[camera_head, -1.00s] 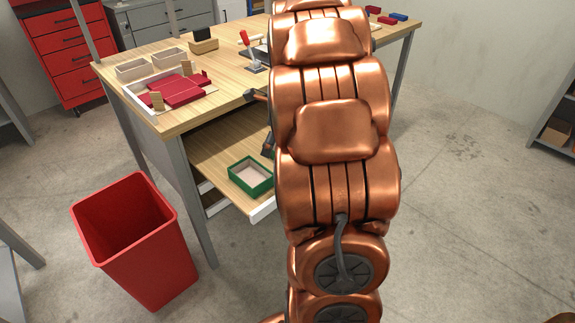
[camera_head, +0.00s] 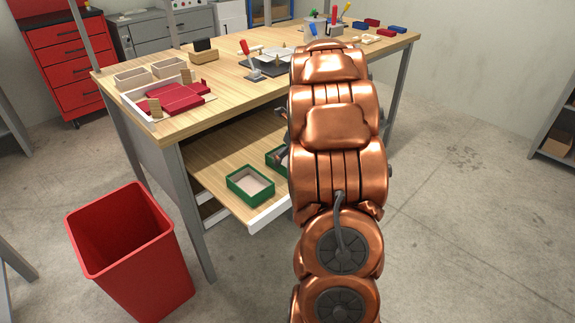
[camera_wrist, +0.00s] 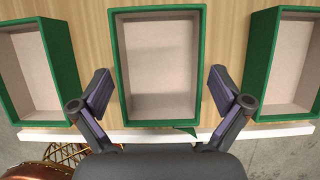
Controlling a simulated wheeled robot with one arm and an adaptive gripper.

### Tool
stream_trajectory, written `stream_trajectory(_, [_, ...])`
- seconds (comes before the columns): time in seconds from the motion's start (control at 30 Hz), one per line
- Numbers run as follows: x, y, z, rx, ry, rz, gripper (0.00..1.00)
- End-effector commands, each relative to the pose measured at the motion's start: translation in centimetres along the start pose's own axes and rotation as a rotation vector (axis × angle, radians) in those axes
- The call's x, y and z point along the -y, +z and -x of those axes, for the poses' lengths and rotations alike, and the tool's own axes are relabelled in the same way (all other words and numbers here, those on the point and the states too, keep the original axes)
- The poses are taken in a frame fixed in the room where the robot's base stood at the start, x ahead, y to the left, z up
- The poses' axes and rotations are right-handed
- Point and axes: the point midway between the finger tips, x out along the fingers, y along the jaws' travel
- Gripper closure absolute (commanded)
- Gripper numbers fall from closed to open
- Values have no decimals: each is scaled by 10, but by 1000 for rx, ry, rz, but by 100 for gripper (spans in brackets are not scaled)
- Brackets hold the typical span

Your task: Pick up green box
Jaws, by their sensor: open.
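Several open green boxes with pale insides sit on the pulled-out wooden shelf. In the wrist view the middle green box (camera_wrist: 158,70) lies straight ahead, with a left green box (camera_wrist: 62,60) and a right green box (camera_wrist: 262,60) beside it. My gripper (camera_wrist: 160,91) is open and empty, one finger on each side of the middle box's near half; its height over the box is unclear. The head view shows one green box (camera_head: 251,186) whole and another (camera_head: 271,157) partly behind my copper arm. The arm hides the rest of the shelf there.
The wooden shelf (camera_head: 215,165) with its white front edge sits under the workbench top (camera_head: 225,95). A white tray with red parts (camera_head: 172,97) and tools stand on the bench. A red bin (camera_head: 130,250) stands at the left.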

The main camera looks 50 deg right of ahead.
Motion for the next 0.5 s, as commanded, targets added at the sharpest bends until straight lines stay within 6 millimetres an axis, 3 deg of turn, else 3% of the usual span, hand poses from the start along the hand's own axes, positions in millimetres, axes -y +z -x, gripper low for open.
stream_trajectory(0.1, [-1, 0, -15, -1, 3, 2, 0])
stream_trajectory(0.37, [-1, 0, -17, 0, 1, 2, 0])
stream_trajectory(0.5, [-1, 0, -17, 0, 1, 2, 15])
